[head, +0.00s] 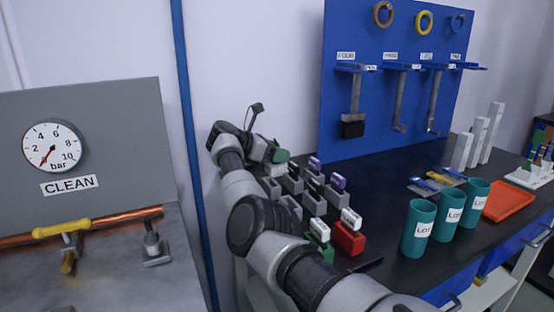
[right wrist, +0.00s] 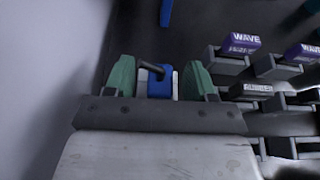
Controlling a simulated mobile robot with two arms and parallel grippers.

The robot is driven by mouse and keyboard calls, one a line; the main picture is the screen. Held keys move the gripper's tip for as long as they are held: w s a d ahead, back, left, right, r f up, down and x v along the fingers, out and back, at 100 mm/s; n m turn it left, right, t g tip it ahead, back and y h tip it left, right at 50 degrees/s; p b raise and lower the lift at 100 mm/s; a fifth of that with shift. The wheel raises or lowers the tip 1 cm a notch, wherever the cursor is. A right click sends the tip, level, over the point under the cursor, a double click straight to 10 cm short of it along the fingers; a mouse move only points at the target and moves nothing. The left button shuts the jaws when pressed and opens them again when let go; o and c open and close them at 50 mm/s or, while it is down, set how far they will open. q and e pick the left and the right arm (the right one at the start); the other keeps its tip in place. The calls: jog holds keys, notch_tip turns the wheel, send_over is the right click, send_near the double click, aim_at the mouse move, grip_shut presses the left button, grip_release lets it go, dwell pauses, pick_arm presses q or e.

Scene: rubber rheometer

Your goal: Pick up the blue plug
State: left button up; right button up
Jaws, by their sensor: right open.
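My right gripper (head: 279,156) is at the back left of the dark bench in the head view, over the rear of the block rows. In the right wrist view, its two green fingers (right wrist: 160,74) are apart. The blue plug (right wrist: 159,84) shows between them, with a gap on each side and a pale piece around it. I cannot tell how deep the fingers reach around it. In the head view I cannot make out the blue plug; the gripper and arm cover that spot. My left gripper is not in view.
Grey holders with purple "WAVE" blocks (right wrist: 242,42) and dark blocks (right wrist: 250,90) stand right of the gripper. A red block (head: 348,238), teal cups (head: 418,230) and an orange tray (head: 508,201) are further right. A wall is close on the left.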

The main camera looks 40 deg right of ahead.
jog(key=shift+x, duration=1.05)
jog(key=shift+r, duration=0.1)
jog(key=c, duration=1)
